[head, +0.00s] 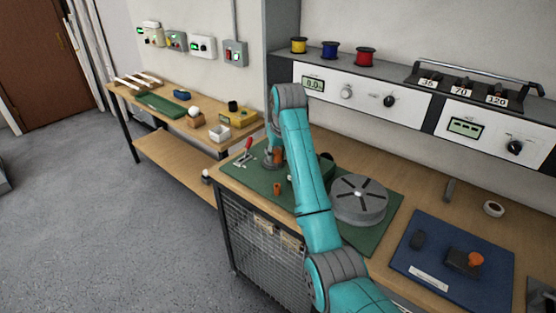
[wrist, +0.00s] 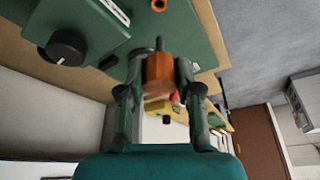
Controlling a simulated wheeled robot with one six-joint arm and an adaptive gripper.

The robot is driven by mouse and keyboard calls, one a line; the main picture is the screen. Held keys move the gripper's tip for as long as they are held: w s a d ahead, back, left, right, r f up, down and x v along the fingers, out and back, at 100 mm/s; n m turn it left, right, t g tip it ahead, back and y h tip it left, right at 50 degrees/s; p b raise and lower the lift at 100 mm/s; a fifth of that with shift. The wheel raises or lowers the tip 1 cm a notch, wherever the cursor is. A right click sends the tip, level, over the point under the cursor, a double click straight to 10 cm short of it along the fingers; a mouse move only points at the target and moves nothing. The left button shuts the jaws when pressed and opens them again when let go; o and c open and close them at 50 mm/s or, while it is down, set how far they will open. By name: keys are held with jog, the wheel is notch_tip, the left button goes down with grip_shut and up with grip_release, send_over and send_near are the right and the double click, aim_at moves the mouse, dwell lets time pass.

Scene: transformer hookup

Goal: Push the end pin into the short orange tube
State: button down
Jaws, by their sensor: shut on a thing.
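My gripper (wrist: 158,92) is shut on an orange block with a grey pin, the end pin (wrist: 159,68), in the wrist view. The grey pin points away from my gripper. In the head view, my gripper (head: 272,160) hangs over the left part of the green mat, partly hidden by my arm. A short orange tube (head: 277,188) stands on the mat below and in front of it. In the wrist view, an orange ring with a dark centre (wrist: 158,5) shows at the top edge, apart from the pin; I cannot tell for sure which tube it is.
A green box with a black knob (wrist: 66,47) is close to my gripper. A grey round drum (head: 359,199) stands on the mat to the right. A red-handled tool (head: 247,146) is at left. A blue mat (head: 453,262) with parts lies at far right.

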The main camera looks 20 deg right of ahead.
dwell(0.4)
send_over(276, 184)
jog(key=s, duration=0.1)
notch_tip(276, 184, down, 6)
jog(key=shift+s, duration=0.15)
dwell(0.4)
jog(key=shift+d+f, duration=0.1)
jog(key=shift+f, duration=2.05)
dwell(0.9)
jog(key=c, duration=0.7)
grip_release()
jog(key=shift+r, duration=2.55)
